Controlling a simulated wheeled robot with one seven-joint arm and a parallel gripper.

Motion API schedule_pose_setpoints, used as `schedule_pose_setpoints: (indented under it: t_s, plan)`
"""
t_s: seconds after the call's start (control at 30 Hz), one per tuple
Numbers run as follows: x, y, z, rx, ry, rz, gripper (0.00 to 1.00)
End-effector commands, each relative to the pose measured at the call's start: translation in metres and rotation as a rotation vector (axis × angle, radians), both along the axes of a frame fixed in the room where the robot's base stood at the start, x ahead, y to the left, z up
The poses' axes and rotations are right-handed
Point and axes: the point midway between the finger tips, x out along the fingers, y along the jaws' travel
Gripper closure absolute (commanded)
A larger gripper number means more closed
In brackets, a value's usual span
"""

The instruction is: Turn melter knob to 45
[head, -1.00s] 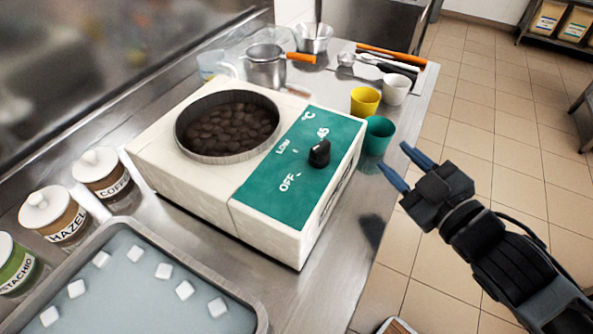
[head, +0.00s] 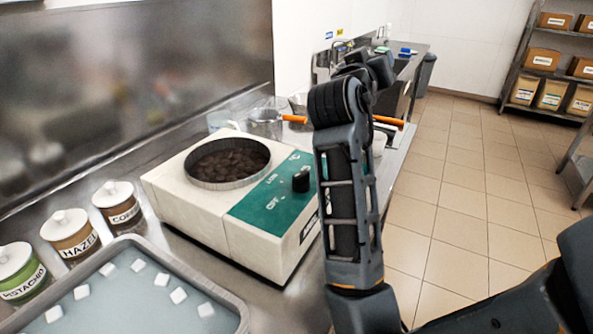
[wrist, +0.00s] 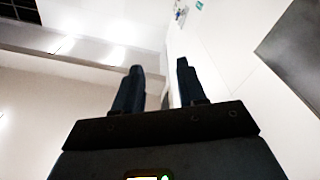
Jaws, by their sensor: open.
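The melter (head: 185,210) is a cream box on the steel counter, with a round pan of dark pieces (head: 232,158) in its top. Its green panel (head: 255,208) carries a black knob (head: 301,182) and the marks OFF, LOW and °C. The 45 mark cannot be read, and I cannot tell which mark the knob points to. My raised arm hides the panel's right edge. My gripper is beyond the melter and above it, small and partly hidden in the head view. In the wrist view my gripper (wrist: 160,65) is open and empty, its two fingers apart, facing wall and ceiling.
A tray with white cubes (head: 235,305) and labelled jars (head: 70,234) stand at the front left. Orange-handled tools (head: 292,118) and a pale cup (head: 379,143) are behind the melter. A steel wall (head: 130,80) bounds the left. The tiled floor (head: 460,190) is open at right.

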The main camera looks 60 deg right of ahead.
Motion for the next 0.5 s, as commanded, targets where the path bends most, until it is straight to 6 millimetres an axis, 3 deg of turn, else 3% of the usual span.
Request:
schedule_pose_setpoints:
  t_s: [0.23, 0.5]
  plan:
    - [-0.016, 0.006, 0.016, 0.189, -0.168, -0.216, 0.6]
    - [-0.028, 0.033, 0.008, 0.475, -0.342, -0.414, 0.6]
